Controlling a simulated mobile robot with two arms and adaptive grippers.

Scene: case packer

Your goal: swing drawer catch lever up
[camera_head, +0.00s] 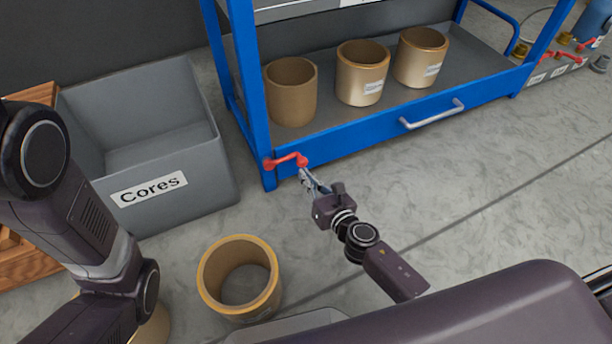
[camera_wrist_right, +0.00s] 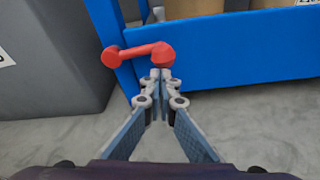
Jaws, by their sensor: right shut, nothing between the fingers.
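The red catch lever (camera_head: 286,161) is on the front left corner of the blue rack's drawer (camera_head: 395,125). In the right wrist view the lever (camera_wrist_right: 137,52) lies close to horizontal, with a round knob at each end. My right gripper (camera_head: 304,174) is shut and empty, its fingertips just below the lever's right-hand knob. In the right wrist view the gripper tips (camera_wrist_right: 160,74) meet right under that knob; I cannot tell whether they touch it. My left arm comes in at the left, but its gripper is out of view.
A grey bin labelled Cores (camera_head: 150,190) stands left of the rack. A cardboard core (camera_head: 268,300) stands on the floor in front. Several brown cores, one of them (camera_head: 291,92), stand in the drawer. The drawer has a grey handle (camera_head: 432,114).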

